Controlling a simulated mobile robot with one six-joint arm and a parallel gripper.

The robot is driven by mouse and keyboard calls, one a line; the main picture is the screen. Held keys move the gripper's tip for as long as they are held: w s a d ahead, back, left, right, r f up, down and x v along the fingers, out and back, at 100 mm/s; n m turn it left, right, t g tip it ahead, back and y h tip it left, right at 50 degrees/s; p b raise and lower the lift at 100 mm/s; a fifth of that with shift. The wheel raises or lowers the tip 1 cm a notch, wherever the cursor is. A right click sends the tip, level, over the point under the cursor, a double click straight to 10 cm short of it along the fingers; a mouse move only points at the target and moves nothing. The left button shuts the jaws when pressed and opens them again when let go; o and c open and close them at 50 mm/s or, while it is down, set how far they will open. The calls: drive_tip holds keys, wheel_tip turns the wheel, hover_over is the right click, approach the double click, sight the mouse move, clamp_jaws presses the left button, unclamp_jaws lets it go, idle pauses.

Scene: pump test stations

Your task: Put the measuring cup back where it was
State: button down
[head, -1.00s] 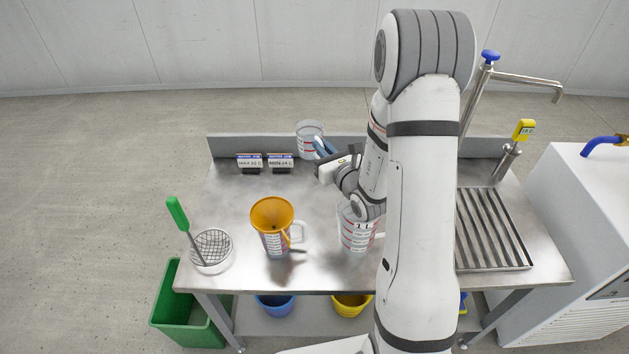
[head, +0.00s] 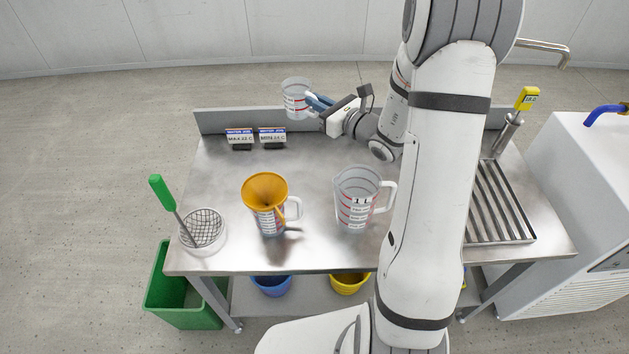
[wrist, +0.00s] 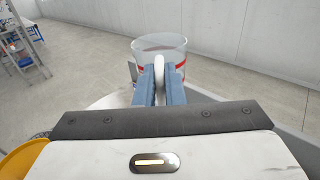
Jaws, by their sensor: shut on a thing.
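A small clear measuring cup with red markings (head: 295,98) is held above the back edge of the steel table in the head view. My gripper (head: 312,101) is shut on its handle from the right. In the wrist view the cup (wrist: 160,50) stands beyond the blue fingers (wrist: 161,84), which close on its pale handle. A larger clear 1 L measuring jug (head: 352,205) stands upright on the table, handle to the right. Another jug (head: 272,222) holds an orange funnel (head: 265,188) in its mouth.
Two small label stands (head: 256,138) stand at the table's back left. A drain grate (head: 500,205) is at right. The middle of the steel table (head: 315,165) is clear.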

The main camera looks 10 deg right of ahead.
drive_tip(key=s+d+f+n+g+y+b, duration=0.2)
drive_tip(key=s+d+n+g+y+b, duration=0.2)
drive_tip(key=d+n+g+y+b, duration=0.1)
wheel_tip(320, 180, down, 17)
drive_tip(key=shift+s+b, duration=0.1)
drive_tip(key=shift+b, duration=0.25)
idle(0.3)
drive_tip(key=shift+f, duration=0.2)
drive_tip(key=c, duration=1.5)
unclamp_jaws()
